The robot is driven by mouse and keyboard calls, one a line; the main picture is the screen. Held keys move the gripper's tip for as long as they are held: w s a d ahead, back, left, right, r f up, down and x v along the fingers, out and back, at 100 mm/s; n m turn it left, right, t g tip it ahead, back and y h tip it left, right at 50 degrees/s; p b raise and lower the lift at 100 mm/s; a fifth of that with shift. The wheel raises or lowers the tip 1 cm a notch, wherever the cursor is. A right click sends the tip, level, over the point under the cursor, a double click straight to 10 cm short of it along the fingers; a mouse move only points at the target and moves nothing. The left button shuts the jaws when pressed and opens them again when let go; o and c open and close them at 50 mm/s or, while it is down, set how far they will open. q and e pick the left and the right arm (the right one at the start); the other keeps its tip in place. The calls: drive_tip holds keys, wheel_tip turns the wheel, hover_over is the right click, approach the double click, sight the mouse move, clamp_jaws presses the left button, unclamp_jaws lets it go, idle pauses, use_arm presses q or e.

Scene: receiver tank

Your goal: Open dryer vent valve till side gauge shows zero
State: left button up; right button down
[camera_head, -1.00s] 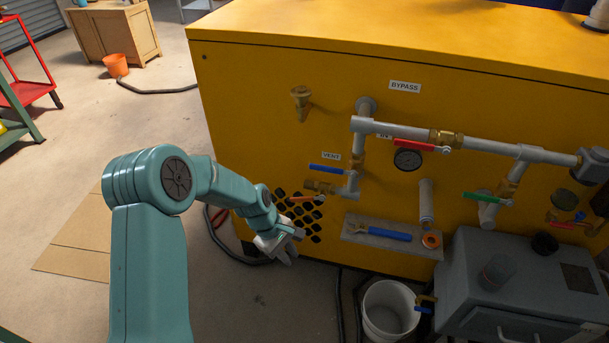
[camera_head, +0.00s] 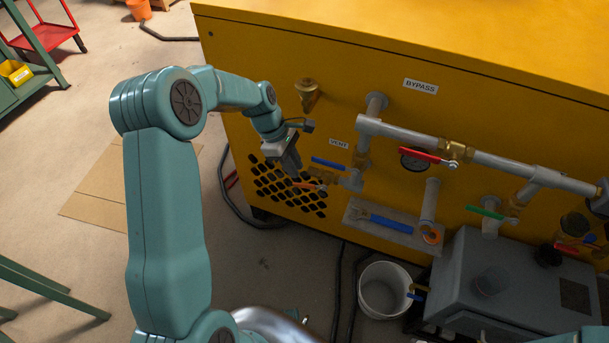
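The VENT label (camera_head: 339,143) is on the yellow cabinet's front. Below it are a blue lever (camera_head: 330,163) and, lower, a brass valve with an orange lever (camera_head: 308,186). I cannot tell which lever is the dryer vent's. My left gripper (camera_head: 294,165) points down just above and left of the orange lever, in front of the black grille. Contact is unclear, and I cannot tell whether its fingers are open or shut. A round dial gauge (camera_head: 413,162) sits under a red lever (camera_head: 420,155) that partly covers it; its reading is too small to read. My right gripper is out of view.
A grey pipe (camera_head: 490,160) runs across the yellow cabinet (camera_head: 250,60). A wrench with a blue handle lies on a small shelf (camera_head: 395,237). A white bucket (camera_head: 383,290) and a grey box (camera_head: 500,275) stand below. Dark hoses (camera_head: 232,205) lie on the floor.

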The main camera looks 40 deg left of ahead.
sight(303, 184)
use_arm(q)
drive_tip(key=x, duration=0.6)
drive_tip(key=shift+s+d+b, duration=0.1)
drive_tip(key=shift+s+b, duration=0.05)
drive_tip(key=shift+b, duration=0.2)
clamp_jaws()
idle(1.0)
